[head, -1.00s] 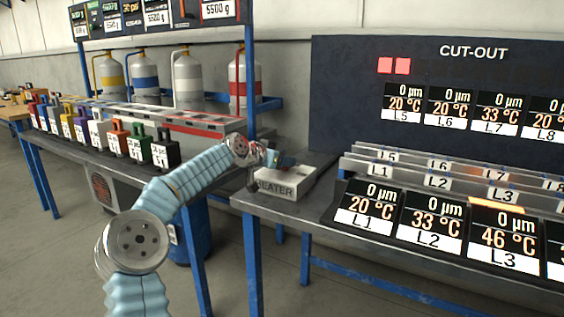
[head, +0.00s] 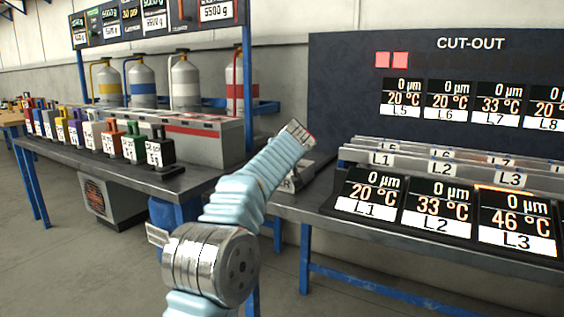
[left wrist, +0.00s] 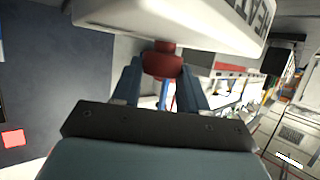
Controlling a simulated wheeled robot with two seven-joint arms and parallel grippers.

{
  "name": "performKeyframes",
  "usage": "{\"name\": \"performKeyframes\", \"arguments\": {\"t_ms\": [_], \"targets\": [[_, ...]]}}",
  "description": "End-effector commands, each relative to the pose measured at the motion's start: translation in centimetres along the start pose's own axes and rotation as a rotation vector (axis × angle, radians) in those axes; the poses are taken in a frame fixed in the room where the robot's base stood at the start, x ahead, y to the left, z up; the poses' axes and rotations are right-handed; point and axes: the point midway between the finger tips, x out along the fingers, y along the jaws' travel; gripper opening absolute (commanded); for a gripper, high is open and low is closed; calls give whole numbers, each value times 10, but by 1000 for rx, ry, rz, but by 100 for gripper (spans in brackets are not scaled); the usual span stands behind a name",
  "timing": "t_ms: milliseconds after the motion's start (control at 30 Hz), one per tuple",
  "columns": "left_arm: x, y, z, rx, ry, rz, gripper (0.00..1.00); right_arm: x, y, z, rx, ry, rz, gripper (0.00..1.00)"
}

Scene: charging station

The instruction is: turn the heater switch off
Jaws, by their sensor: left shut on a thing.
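The heater box (left wrist: 180,20) is white with dark lettering and spans the top of the left wrist view. In the head view only its lettered right end (head: 287,184) shows, at the left end of the right bench; my left arm covers the rest. A red switch knob (left wrist: 162,60) sticks out from the box in the left wrist view. My left gripper (left wrist: 162,76) is shut on this knob, one blue-grey finger on each side. In the head view my left gripper is hidden behind its own arm. My right gripper is in neither view.
The dark CUT-OUT panel (head: 350,90) stands behind the right bench (head: 300,208). Lit displays such as L1 (head: 367,195) sit right of the heater box. On the left bench are several coloured labelled weights (head: 160,150), with gas cylinders (head: 187,80) behind.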

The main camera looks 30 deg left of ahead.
Motion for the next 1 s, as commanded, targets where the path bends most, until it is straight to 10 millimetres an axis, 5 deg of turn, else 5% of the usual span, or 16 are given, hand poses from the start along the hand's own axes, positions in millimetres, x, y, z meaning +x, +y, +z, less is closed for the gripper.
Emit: {"name": "performKeyframes", "arguments": {"t_ms": [233, 600, 1000], "targets": [[-2, 5, -6, -84, 0, -218, 13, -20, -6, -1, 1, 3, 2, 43], [-1, 8, -9, -196, -4, -492, 13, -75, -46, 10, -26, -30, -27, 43], [3, 9, -3, -257, -4, -628, 13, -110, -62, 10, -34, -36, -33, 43]]}}
